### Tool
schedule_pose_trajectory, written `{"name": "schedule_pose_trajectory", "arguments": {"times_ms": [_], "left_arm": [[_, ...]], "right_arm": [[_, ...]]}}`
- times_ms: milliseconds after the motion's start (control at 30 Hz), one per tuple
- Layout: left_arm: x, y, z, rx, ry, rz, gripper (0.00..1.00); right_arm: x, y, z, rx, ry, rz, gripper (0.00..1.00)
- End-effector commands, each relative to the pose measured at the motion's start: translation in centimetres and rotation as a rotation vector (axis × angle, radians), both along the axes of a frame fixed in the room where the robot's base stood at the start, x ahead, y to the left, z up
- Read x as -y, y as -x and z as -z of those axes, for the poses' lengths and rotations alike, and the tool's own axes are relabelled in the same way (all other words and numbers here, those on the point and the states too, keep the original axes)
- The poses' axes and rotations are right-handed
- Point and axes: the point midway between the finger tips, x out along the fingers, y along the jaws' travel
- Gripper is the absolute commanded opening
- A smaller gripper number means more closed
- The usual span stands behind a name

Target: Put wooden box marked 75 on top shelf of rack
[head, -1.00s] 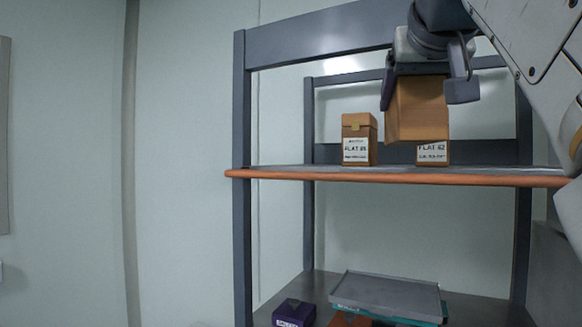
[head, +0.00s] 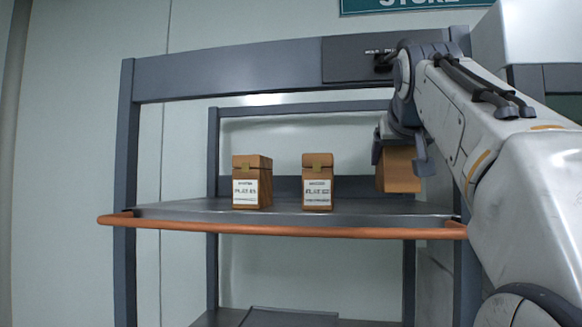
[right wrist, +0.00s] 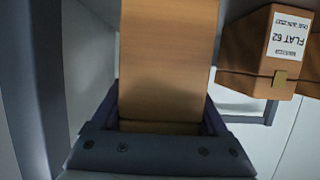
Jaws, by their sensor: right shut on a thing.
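My right gripper (head: 400,152) is shut on a plain wooden box (head: 398,176) and holds it from above at the right end of the rack's top shelf (head: 400,214). No marking shows on the held box, so I cannot read its number. Its lower end is close to the shelf surface; I cannot tell whether it touches. In the right wrist view the held box (right wrist: 168,60) lies between the fingers. My left gripper is not in view.
Two labelled wooden boxes stand on the shelf to the left: one at left (head: 252,182) and one marked FLAT 62 (head: 318,182). An orange rail (head: 280,231) edges the shelf front. A dark upright and my arm are at right.

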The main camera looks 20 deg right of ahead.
Motion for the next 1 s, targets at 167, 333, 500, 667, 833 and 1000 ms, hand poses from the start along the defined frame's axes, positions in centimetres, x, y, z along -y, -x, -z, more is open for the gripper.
{"name": "schedule_pose_trajectory", "arguments": {"times_ms": [167, 333, 500, 667, 833, 1000], "left_arm": [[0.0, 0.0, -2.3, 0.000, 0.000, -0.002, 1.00], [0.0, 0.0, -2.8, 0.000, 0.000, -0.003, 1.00], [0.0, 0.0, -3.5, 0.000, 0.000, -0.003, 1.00], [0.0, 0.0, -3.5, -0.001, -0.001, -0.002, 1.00], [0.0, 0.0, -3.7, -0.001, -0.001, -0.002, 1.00], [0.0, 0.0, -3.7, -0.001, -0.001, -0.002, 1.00]], "right_arm": [[2.1, -3.2, -0.5, 0.002, 0.001, 0.001, 0.00], [2.9, -4.4, -0.4, 0.004, 0.002, 0.002, 0.00], [3.6, -5.6, 0.1, 0.004, 0.002, 0.002, 0.00], [3.6, -5.4, 2.0, 0.003, 0.003, 0.003, 0.00], [3.6, -5.5, 3.1, 0.004, 0.003, 0.003, 0.00], [3.6, -5.5, 3.3, 0.005, 0.004, 0.003, 0.00]]}}
